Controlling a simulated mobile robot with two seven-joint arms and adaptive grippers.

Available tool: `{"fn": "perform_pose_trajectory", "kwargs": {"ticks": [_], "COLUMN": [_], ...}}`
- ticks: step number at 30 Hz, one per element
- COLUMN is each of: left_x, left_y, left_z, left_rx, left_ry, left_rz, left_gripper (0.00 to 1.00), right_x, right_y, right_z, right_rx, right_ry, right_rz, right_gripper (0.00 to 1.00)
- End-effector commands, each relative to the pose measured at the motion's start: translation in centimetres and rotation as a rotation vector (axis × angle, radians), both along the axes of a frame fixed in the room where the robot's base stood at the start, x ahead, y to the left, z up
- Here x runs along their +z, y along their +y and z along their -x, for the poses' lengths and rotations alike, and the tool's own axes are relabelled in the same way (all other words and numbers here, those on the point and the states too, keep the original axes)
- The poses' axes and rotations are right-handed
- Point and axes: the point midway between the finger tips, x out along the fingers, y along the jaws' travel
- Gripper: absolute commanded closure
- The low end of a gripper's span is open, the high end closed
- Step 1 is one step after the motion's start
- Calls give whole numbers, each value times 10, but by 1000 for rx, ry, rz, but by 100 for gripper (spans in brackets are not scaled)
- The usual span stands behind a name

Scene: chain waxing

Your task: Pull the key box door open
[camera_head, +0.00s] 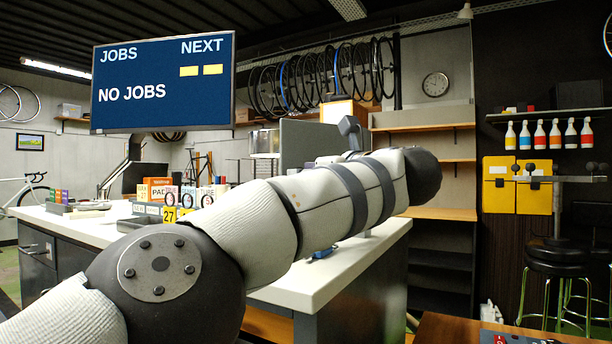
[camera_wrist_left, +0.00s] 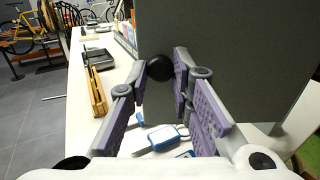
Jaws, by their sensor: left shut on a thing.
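A plain dark grey panel (camera_wrist_left: 255,60), which I take to be the key box door, fills the right of the left wrist view. A round black knob (camera_wrist_left: 160,68) stands out near its left edge. My left gripper (camera_wrist_left: 161,77) has its two purple-padded fingers closed on the knob, one on each side. In the head view the grey box (camera_head: 297,141) stands on the white counter, partly behind my left arm. That arm hides the knob and most of the gripper. Whether the door stands ajar I cannot tell. My right gripper is in neither view.
The white counter (camera_wrist_left: 83,128) carries a wooden block (camera_wrist_left: 97,92) and blue-and-white items (camera_wrist_left: 163,137) below the gripper. Number cards (camera_head: 185,197) and small boxes stand left of my arm. A yellow cabinet (camera_head: 498,190) hangs on the right wall; stools (camera_head: 558,256) stand below it.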

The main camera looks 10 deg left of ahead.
Motion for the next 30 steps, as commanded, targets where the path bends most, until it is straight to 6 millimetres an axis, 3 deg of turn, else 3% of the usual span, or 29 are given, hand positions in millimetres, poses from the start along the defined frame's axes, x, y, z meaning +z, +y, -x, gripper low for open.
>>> {"fn": "perform_pose_trajectory", "kwargs": {"ticks": [1,2,4,14,24,30], "left_x": [1,1,1,1,1,1], "left_y": [0,0,0,-3,-61,-80], "left_z": [0,0,0,3,63,85], "left_rx": [-1,-1,-1,-1,-4,-1], "left_ry": [-3,-3,-2,-1,-2,-3], "left_rz": [-1,-1,-1,-1,-1,0], "left_gripper": [100,73,60,60,60,60], "right_x": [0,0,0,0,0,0], "right_y": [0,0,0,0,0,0], "right_z": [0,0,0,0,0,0], "right_rx": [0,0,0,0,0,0], "right_ry": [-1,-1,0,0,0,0], "right_rz": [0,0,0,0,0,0], "right_gripper": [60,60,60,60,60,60]}}
